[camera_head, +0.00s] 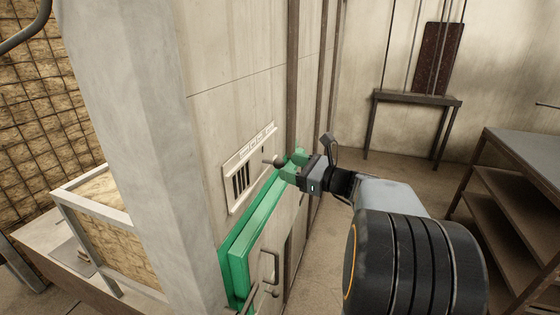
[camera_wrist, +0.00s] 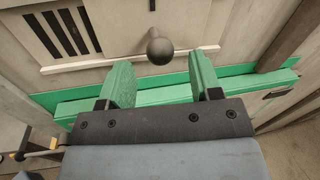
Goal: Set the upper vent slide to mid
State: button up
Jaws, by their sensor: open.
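The upper vent slide is a pale plate (camera_head: 232,200) with dark slots (camera_head: 241,181) on the wall, above a green frame. A round dark knob (camera_head: 269,161) stands out from it, right of the slots. In the wrist view the knob (camera_wrist: 160,48) is just beyond and between my fingertips. My gripper (camera_head: 291,164) has green fingers and is open and empty; in the wrist view its fingers (camera_wrist: 161,72) stand wide apart. They do not appear to touch the knob. The lettering above the slots is too small to read.
A green ledge (camera_head: 245,240) runs under the vent, close beneath my fingers. Below it is a panel with a metal handle (camera_head: 272,265). A shelf unit (camera_head: 520,175) stands at right and a small table (camera_head: 415,98) at the back. The floor between is clear.

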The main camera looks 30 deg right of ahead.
aim_at(279, 162)
jog(key=shift+x, duration=2.15)
grip_shut()
